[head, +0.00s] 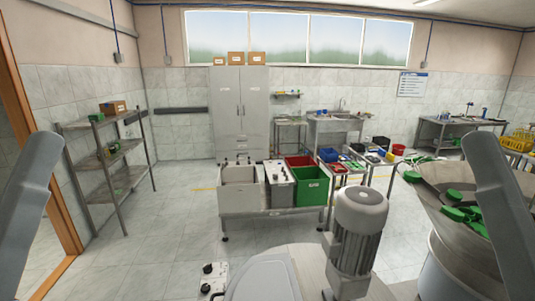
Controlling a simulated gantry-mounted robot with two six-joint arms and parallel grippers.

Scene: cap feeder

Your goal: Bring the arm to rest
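Parts of my two arms show as grey links at the left and right edges of the head view. They are raised on either side, and neither one is seen holding anything. Both grippers are out of the picture, so their state is hidden.
A metal feeder bowl (432,182) with several green caps (456,214) stands at the right, partly behind my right arm. A grey motor (358,228) rises at the front centre. A cart holds a grey bin (238,200) and a green bin (313,192). Open floor lies left of it.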

